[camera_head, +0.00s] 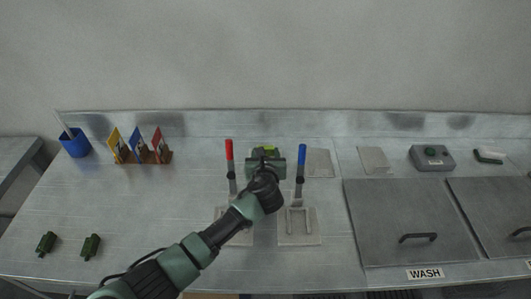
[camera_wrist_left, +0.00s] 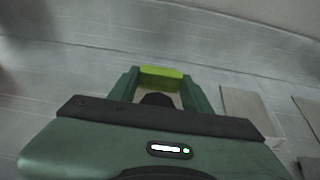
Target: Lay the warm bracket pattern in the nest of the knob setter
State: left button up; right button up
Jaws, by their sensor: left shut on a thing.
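My left gripper (camera_head: 265,158) is shut on a yellow-green piece, which I take for the bracket pattern (camera_head: 266,151). The piece also shows between the fingers in the left wrist view (camera_wrist_left: 161,78), most of it hidden. The gripper is over the back middle of the bench, between a red-handled lever (camera_head: 229,152) and a blue-handled lever (camera_head: 301,157). Grey plates lie in front of the levers, a left plate (camera_head: 241,238) partly behind my arm and a right plate (camera_head: 298,237) with a U-shaped outline. I cannot tell which one is the knob setter. My right gripper is out of view.
Two dark green pieces (camera_head: 46,243) (camera_head: 90,246) lie at the front left. Coloured cards (camera_head: 137,142) stand in a rack beside a blue cup (camera_head: 75,144). Pale pads (camera_head: 319,162) (camera_head: 374,160), a green-button box (camera_head: 432,158) and the WASH lid (camera_head: 390,210) are to the right.

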pick_arm(q)
jog(key=shift+f+b, duration=0.75)
jog(key=shift+f, duration=0.5)
jog(key=shift+r+p, duration=0.8)
jog(key=shift+p, duration=0.25)
jog(key=shift+p, duration=0.8)
dwell(1.2)
jog(key=shift+f+b, duration=0.55)
jog(key=shift+f, duration=0.3)
jog(key=o, duration=1.4)
jog(key=shift+s, duration=0.1)
